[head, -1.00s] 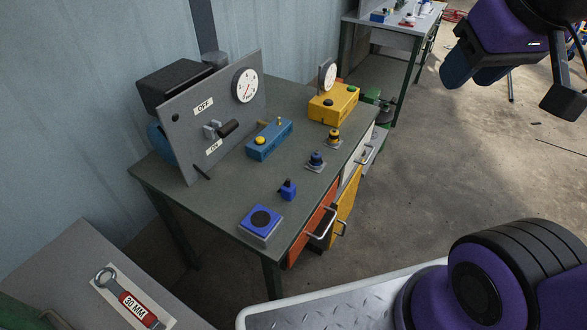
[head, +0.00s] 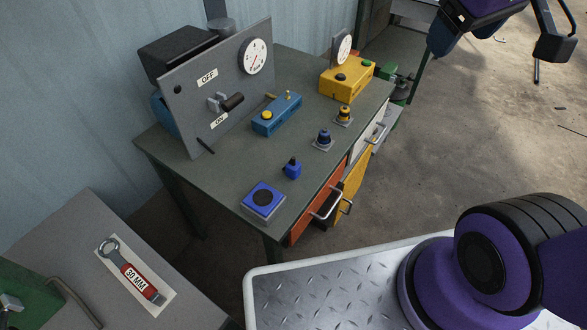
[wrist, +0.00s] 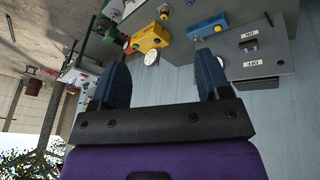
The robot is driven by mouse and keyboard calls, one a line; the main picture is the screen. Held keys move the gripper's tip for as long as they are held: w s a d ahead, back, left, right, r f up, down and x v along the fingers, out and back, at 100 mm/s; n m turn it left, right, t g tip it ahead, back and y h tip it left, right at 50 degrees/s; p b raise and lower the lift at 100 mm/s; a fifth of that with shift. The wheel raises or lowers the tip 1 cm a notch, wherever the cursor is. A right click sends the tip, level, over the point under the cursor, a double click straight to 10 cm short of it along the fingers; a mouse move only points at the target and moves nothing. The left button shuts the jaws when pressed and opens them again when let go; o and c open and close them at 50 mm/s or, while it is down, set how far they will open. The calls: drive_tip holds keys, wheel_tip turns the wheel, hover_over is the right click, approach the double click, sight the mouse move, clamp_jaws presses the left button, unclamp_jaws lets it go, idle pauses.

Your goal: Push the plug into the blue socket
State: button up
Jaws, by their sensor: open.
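A small blue plug (head: 292,168) with a dark top stands upright on the green-grey workbench (head: 228,178), near its front edge. The blue socket (head: 263,201), a square blue block with a round black centre, sits just in front of it and to the left, at the bench corner. Plug and socket are apart. My gripper shows partly at the top right of the head view, cut off by the frame, high and well away from both. In the wrist view my gripper (wrist: 161,72) is open, with nothing between its two blue fingers. Neither plug nor socket is clear there.
A grey lever panel (head: 215,90) stands at the back. A blue box (head: 277,114), a yellow box (head: 346,78) and two knob-like parts (head: 324,140) (head: 343,115) are on the bench. A side table with a wrench (head: 135,273) is at left. Drawer handles stick out in front.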

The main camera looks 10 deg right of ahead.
drive_tip(key=w+a+f+n+g+h, duration=0.1)
drive_tip(key=w+a+f+n, duration=0.1)
drive_tip(key=w+f+n, duration=0.55)
drive_tip(key=n+g+y, duration=0.2)
drive_tip(key=n+g, duration=0.1)
drive_tip(key=n, duration=1.4)
hover_over(295, 163)
drive_tip(key=shift+m, duration=0.25)
drive_tip(key=f, duration=2.8)
drive_tip(key=shift+d+f, duration=0.25)
drive_tip(key=shift+f, duration=0.15)
drive_tip(key=shift+a+f, duration=0.2)
drive_tip(key=shift+f, duration=2.75)
